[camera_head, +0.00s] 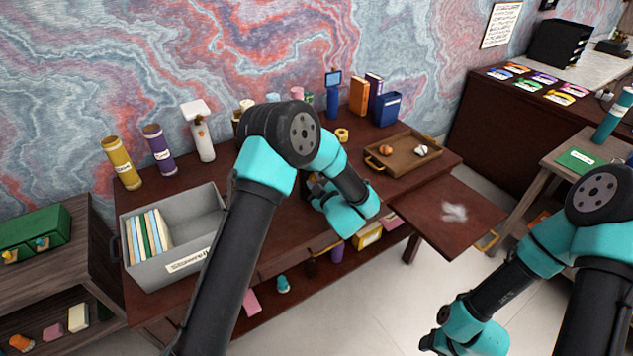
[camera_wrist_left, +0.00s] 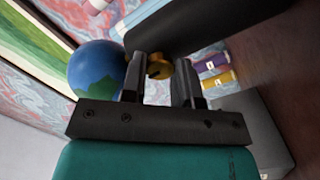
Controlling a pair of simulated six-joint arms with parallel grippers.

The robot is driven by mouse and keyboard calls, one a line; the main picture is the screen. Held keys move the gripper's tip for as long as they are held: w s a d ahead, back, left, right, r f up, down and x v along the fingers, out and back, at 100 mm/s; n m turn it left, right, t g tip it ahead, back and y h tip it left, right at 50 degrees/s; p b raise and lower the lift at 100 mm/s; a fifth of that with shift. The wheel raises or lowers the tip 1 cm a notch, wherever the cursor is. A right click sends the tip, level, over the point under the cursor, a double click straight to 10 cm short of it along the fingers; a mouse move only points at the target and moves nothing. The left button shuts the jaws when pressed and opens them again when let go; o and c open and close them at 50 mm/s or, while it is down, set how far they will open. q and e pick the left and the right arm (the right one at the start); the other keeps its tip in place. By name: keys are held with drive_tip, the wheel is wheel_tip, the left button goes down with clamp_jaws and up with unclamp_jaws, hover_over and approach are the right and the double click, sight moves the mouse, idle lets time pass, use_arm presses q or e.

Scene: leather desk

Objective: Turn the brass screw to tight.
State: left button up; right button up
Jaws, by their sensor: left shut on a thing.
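The brass screw (camera_wrist_left: 158,66) shows in the left wrist view as a small gold-coloured knob, at a large dark block (camera_wrist_left: 205,22). My left gripper (camera_wrist_left: 160,70) has one dark finger on each side of the screw and is shut on it. In the head view the screw is hidden by my left arm, and the left fingertips do not show clearly beside the teal wrist. Whether the screw is tight cannot be read from these views. My right arm hangs at the lower right of the head view; its fingers do not show.
A grey file box (camera_head: 150,272) stands at the desk's left. A wooden tray (camera_head: 375,164) holds small items at the right, near a pulled-out board (camera_head: 430,210). Yellow (camera_head: 121,163) and purple (camera_head: 158,150) cylinders line the back. A globe (camera_wrist_left: 95,68) shows in the wrist view.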

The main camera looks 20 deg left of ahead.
idle(0.3)
use_arm(q)
drive_tip(key=o, duration=0.9)
drive_tip(key=v, duration=1.7)
drive_tip(key=shift+s+d, duration=0.15)
drive_tip(key=shift+m, duration=0.3)
